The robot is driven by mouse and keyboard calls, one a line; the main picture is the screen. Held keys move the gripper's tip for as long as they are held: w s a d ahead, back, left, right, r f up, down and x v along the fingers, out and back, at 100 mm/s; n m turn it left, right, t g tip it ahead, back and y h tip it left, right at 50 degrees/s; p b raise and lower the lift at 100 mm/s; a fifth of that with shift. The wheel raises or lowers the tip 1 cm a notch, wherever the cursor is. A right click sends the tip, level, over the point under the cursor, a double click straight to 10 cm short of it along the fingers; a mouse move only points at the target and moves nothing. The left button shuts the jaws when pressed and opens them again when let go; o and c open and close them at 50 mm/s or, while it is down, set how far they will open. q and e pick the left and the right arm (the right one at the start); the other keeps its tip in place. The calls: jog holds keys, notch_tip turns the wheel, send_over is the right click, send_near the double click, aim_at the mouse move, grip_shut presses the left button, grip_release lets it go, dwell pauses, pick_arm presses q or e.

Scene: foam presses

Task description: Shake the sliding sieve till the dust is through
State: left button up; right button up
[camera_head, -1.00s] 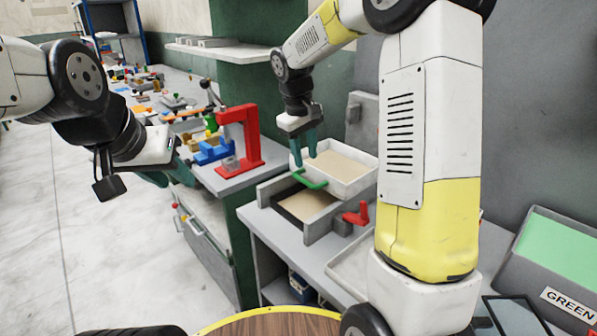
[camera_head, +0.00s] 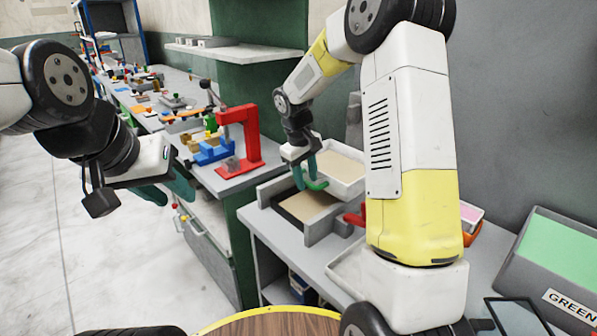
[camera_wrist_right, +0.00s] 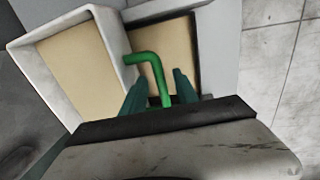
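The sieve is a white tray (camera_head: 349,185) of tan dust with a bent green handle (camera_head: 319,185). It sits at the back right of a grey frame (camera_head: 318,228), which has a tan-floored opening (camera_head: 300,204). In the right wrist view the sieve (camera_wrist_right: 22,68) is at the left and its green handle (camera_wrist_right: 156,72) reaches between my fingers. My right gripper (camera_head: 306,180) is low at the handle. Its fingers (camera_wrist_right: 162,84) stand on both sides of the handle, with gaps visible. My left gripper (camera_head: 168,193) is open and empty, left of the bench.
A red part (camera_head: 353,218) projects by the frame, partly behind my right arm. A red press (camera_head: 248,140) and blue parts (camera_head: 211,152) stand on the bench at left. A green-filled bin (camera_head: 560,250) marked GREEN is at right. Open floor (camera_head: 100,260) lies at left.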

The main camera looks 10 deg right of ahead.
grip_shut()
dwell(1.4)
